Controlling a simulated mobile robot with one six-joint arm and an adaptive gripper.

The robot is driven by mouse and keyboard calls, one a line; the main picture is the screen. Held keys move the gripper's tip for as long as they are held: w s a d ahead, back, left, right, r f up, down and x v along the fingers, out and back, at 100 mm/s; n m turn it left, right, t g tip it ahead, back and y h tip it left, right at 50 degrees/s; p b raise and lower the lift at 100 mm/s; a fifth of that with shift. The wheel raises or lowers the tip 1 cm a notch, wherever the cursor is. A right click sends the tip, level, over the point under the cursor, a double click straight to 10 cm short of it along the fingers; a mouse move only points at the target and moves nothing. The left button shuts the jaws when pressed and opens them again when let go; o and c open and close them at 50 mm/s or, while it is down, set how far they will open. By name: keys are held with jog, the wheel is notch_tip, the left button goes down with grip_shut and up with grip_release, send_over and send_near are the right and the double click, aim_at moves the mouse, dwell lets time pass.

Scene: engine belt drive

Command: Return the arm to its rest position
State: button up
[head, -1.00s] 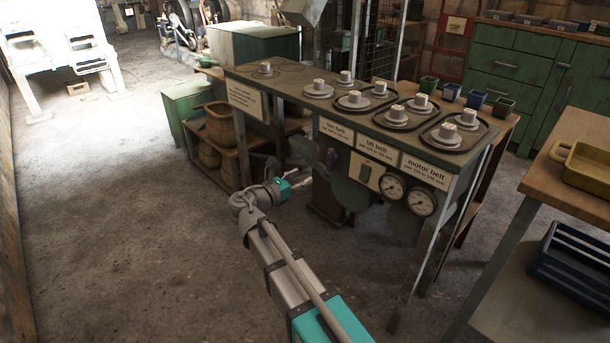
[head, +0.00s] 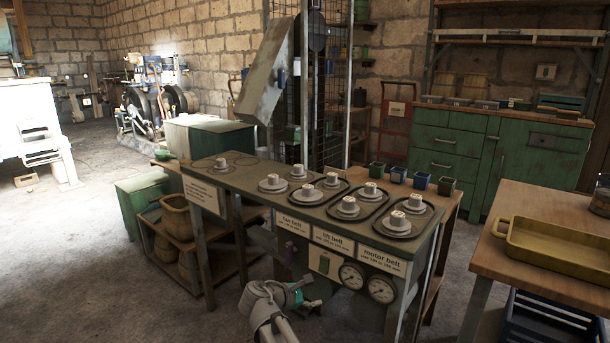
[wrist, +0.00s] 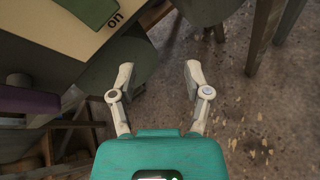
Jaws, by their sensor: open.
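My gripper (head: 315,294) is in front of the green belt-drive bench, low beside its front side and below the tabletop. In the wrist view my gripper (wrist: 160,80) has its two fingers spread apart, with nothing between them. Concrete floor and part of the bench's underside show beyond the fingers. My arm comes up from the bottom edge of the head view, and only its upper end shows. The belt-drive bench (head: 240,194) carries several pale pulleys on its top, some encircled by dark belts. Labels and two gauges are on its front.
A wooden table (head: 540,205) with a yellow tray (head: 560,250) stands at the right, a dark blue crate (head: 550,322) below it. Small pots (head: 421,181) line a ledge behind the bench. A green box (head: 143,203) stands at the left. The floor at front left (head: 100,290) is clear.

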jog(key=s+d+f+m+g+y+p, duration=0.25)
jog(key=s+d+m+g+y, duration=0.2)
jog(key=s+d+m, duration=0.45)
jog(key=s+d+f+m+g+y+p, duration=0.2)
jog(key=s+d+m+g+y+p, duration=0.35)
jog(key=m, duration=0.55)
notch_tip(320, 180, up, 38)
jog(key=d+t+p, duration=0.1)
jog(key=t+p, duration=0.1)
jog(key=p, duration=3.4)
jog(key=shift+s, duration=0.35)
